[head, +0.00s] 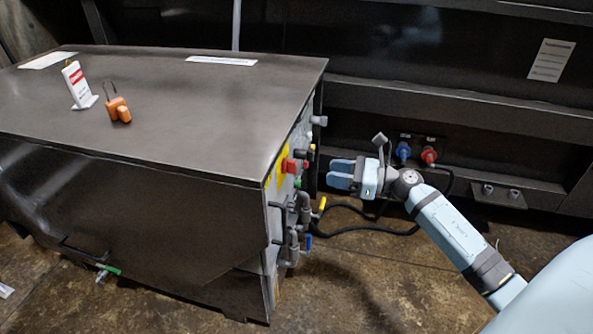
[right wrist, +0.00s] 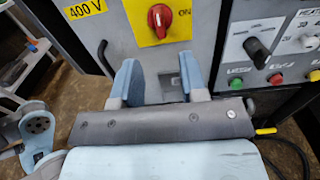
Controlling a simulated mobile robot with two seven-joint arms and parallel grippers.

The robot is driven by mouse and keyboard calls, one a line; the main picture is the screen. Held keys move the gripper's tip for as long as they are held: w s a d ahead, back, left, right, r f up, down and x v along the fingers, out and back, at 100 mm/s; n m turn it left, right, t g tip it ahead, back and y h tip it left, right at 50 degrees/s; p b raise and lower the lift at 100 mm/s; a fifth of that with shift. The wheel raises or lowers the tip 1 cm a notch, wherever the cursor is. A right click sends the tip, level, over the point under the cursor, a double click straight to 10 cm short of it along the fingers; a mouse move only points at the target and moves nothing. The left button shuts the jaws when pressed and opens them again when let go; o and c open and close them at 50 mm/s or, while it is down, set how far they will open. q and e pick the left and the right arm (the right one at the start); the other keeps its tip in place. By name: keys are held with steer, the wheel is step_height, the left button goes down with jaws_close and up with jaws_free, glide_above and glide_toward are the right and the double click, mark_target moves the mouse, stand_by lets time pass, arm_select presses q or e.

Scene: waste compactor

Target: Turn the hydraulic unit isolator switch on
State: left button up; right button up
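The isolator switch (right wrist: 159,18) is a red rotary knob on a yellow plate in the right wrist view. Its grip looks roughly upright, and lettering that seems to read "ON" is at its right. In the head view the red knob (head: 289,166) shows from the side on the cabinet's right-hand panel. My right gripper (head: 340,173) is to the right of that panel, apart from it. In the right wrist view the right gripper (right wrist: 159,65) is open and empty, its two blue fingers below the knob and not around it. My left gripper is not in view.
A black selector knob (right wrist: 257,52) with green and red buttons is right of the switch. A "400 V" label (right wrist: 85,9) is at the left. Pipes and a black hose are low beside the panel.

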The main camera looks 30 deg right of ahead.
mark_target(296, 166)
steer(key=b+x, duration=0.1)
steer(key=x, duration=0.8)
steer(key=shift+w+a, duration=0.1)
steer(key=shift+a, duration=0.15)
jaws_close()
